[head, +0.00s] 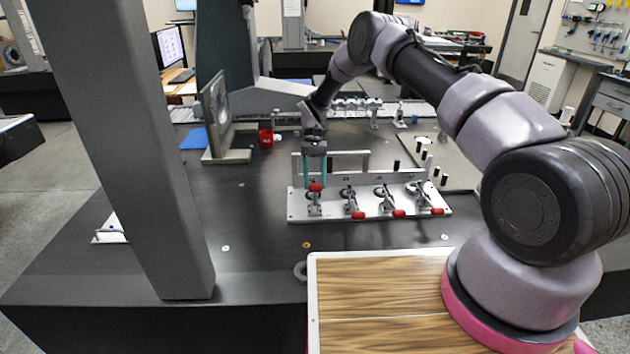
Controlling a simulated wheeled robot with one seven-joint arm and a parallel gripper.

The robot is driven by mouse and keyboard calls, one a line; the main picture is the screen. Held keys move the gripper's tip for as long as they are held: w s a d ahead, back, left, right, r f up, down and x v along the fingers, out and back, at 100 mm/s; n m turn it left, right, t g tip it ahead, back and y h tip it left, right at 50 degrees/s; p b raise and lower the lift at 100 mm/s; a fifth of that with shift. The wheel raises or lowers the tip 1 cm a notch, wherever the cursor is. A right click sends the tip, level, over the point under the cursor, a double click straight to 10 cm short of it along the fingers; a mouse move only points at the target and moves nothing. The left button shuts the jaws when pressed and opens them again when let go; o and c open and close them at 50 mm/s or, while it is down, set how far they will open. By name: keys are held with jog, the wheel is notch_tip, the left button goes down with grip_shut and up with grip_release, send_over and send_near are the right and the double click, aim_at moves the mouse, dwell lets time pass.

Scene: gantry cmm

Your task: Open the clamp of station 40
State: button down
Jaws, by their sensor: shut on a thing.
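A pale fixture plate (340,213) on the dark table carries a row of toggle clamps with red handle grips. My gripper (316,184) points down over the leftmost clamp (314,205), its teal fingers shut on that clamp's red handle (316,188). This handle stands higher than the others and is raised off the plate. The red handles of the second clamp (358,215), third clamp (399,214) and rightmost clamp (437,211) lie low at the plate's front edge. The station numbers are too small to read surely.
A grey frame bar (335,154) stands behind the clamps. A tilted grey panel on a base (216,118) and a red cup (266,138) stand to the left. A tray with black and white cylinders (455,178) lies to the right. The table front-left is mostly clear.

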jog(key=shift+w, duration=0.1)
dwell(0.4)
jog(key=shift+c, duration=1.4)
grip_release()
jog(key=v, duration=1)
jog(key=shift+w+r, duration=0.2)
jog(key=shift+w, duration=0.15)
